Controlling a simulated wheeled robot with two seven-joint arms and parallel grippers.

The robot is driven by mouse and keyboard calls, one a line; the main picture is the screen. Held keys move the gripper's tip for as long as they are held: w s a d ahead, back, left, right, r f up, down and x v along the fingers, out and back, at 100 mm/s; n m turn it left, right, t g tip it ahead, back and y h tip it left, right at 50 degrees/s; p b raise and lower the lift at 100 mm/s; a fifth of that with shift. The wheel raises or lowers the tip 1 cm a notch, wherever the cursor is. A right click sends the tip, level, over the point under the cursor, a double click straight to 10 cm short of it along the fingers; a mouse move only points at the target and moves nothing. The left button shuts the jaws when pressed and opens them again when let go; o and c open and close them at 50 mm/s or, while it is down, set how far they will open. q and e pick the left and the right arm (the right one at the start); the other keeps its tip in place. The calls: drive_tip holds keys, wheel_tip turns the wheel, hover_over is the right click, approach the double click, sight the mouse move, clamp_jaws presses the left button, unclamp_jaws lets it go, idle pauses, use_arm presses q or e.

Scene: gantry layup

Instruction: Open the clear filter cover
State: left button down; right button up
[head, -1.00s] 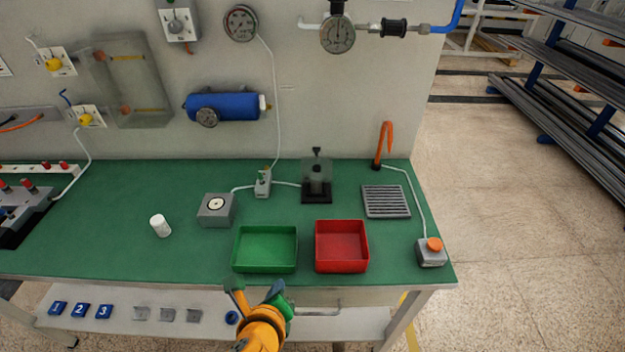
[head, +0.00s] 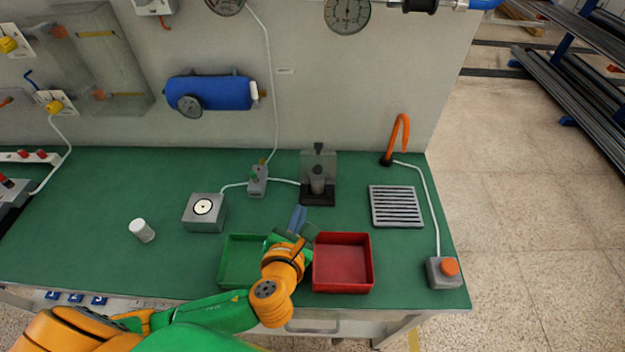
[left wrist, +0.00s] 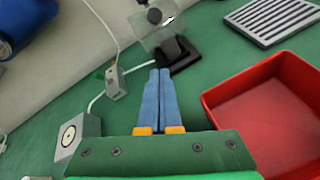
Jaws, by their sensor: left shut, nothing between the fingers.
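The clear filter cover (head: 309,163) is a see-through upright panel with a dark knob near its top. It stands over a grey filter body (head: 318,184) on a black base (head: 328,200) at the back of the green bench. In the left wrist view the clear cover (left wrist: 149,36) and the black base (left wrist: 187,60) are just ahead of the fingertips. My left gripper (head: 298,218) is shut and empty, with its blue fingers side by side, in front of the base and apart from the cover. My right gripper is out of view.
A green tray (head: 229,262) lies under my left arm and a red tray (head: 342,264) is right of it. A grey grille (head: 397,206) is right of the filter. A small valve block (head: 258,182) with white tubing stands to its left.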

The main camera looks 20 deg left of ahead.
sight(314, 176)
use_arm(q)
drive_tip(key=x, duration=0.6)
drive_tip(key=shift+w+a+f, duration=0.1)
drive_tip(key=shift+w+f, duration=0.05)
drive_tip(key=shift+w+d+r+p, duration=0.15)
drive_tip(key=shift+w+r+p, duration=0.15)
drive_tip(key=shift+w+r, duration=0.25)
drive_tip(key=shift+w+d+r+p, duration=0.15)
drive_tip(key=shift+w+r+p, duration=0.1)
drive_tip(key=shift+w+r, duration=0.25)
drive_tip(key=shift+w+d+r, duration=0.2)
drive_tip(key=shift+d+r, duration=0.1)
drive_tip(key=shift+r, duration=0.2)
drive_tip(key=shift+w+a+f, duration=0.1)
drive_tip(key=shift+w, duration=0.1)
